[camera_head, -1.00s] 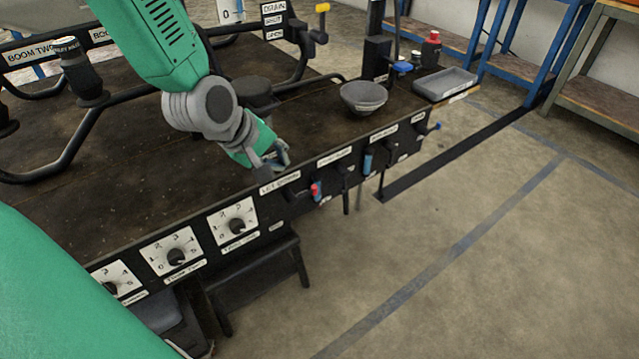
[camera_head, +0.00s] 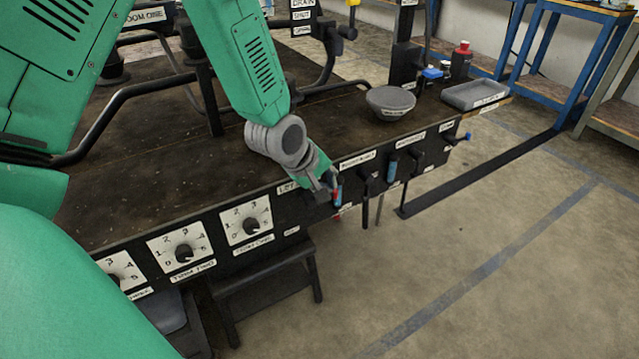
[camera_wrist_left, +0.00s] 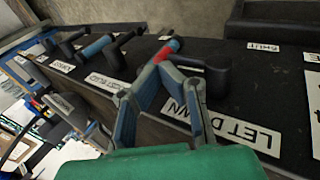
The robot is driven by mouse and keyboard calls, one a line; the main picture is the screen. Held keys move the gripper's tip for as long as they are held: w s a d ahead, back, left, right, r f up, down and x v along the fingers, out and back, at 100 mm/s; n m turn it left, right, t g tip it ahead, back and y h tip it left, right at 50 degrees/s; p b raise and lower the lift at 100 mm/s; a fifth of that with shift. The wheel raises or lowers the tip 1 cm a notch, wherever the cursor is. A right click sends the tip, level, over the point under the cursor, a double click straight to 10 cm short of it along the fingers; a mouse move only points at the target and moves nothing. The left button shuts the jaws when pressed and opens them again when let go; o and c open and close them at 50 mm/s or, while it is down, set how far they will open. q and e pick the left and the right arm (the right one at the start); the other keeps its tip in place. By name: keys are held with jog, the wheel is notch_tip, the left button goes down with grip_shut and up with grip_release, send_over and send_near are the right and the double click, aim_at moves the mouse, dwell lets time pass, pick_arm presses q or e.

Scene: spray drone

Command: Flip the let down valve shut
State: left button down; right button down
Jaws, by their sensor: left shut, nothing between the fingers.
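The let down valve shows in the left wrist view as a black body (camera_wrist_left: 207,76) with a red-tipped lever (camera_wrist_left: 169,47). Its LET DOWN label (camera_wrist_left: 232,130) reads upside down there, and a SHUT label (camera_wrist_left: 263,46) is above. My left gripper (camera_wrist_left: 163,61) is shut and empty, its fingertips close beside the red tip; I cannot tell whether they touch. In the head view the left gripper (camera_head: 328,187) is at the panel's front edge, beside the red and blue handle (camera_head: 338,194), and hides part of the valve. My right gripper is not in view.
Several numbered dials (camera_head: 185,253) are to the left. A grey bowl (camera_head: 390,104) and a tray (camera_head: 474,95) stand on the bench top. Open floor is in front.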

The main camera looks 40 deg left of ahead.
aim_at(333, 196)
pick_arm(q)
jog(key=shift+w+f, duration=0.25)
jog(key=shift+f, duration=0.15)
jog(key=shift+w+d+p, duration=0.1)
jog(key=shift+p, duration=0.5)
jog(key=shift+w+f+g+p, duration=0.1)
jog(key=shift+g+p, duration=0.5)
jog(key=shift+p, duration=0.3)
jog(key=g+p, duration=0.1)
jog(key=p, duration=0.1)
jog(key=f+g+y+p, duration=0.1)
jog(key=p, duration=0.1)
jog(key=g+p, duration=0.1)
jog(key=p, duration=0.1)
jog(key=shift+w+d+f+y, duration=0.2)
jog(key=shift+w+d+y, duration=0.05)
jog(key=shift+w+y, duration=0.1)
jog(key=shift+f+g+y+p, duration=0.25)
jog(key=shift+f+g+p, duration=0.35)
jog(key=shift+g, duration=0.1)
jog(key=shift+f+p, duration=0.5)
jog(key=shift+f, duration=0.15)
jog(key=shift+s+a+f+p, duration=0.15)
jog(key=shift+f+p, duration=0.2)
jog(key=shift+f, duration=0.45)
